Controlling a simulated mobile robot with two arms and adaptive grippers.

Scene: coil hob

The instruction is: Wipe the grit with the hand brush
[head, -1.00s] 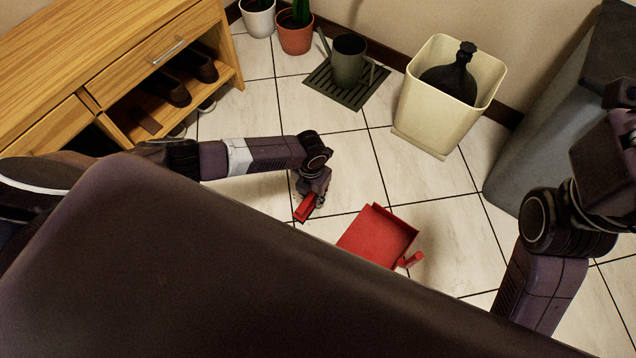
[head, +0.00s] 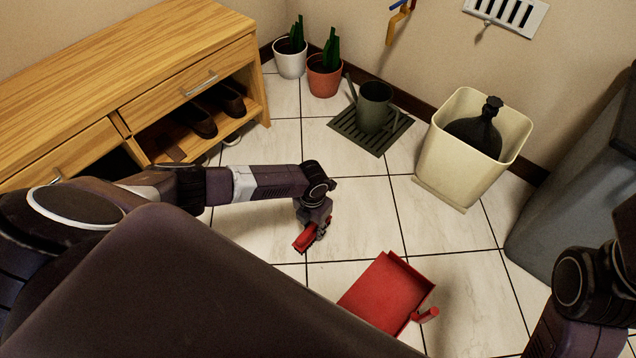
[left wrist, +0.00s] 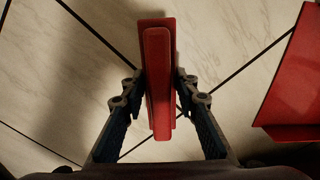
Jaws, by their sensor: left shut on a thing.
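My left gripper (head: 318,226) is low over the floor tiles and shut on the red hand brush (head: 305,238). In the left wrist view the brush (left wrist: 158,75) sits between both fingers (left wrist: 158,92), its long side pointing away from the wrist. I cannot tell whether its bristles touch the floor. A red dustpan (head: 388,292) lies on the floor to the right of the brush, apart from it, and its edge also shows in the left wrist view (left wrist: 295,90). I cannot make out any grit. My right arm is at the right edge; its gripper is out of sight.
A wooden shoe cabinet (head: 150,75) stands at the left. A watering can (head: 374,107) on a dark slatted mat (head: 350,131), potted plants (head: 325,75) and a cream bin (head: 440,160) line the wall. A grey container (head: 560,200) stands at the right. Tiles between are clear.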

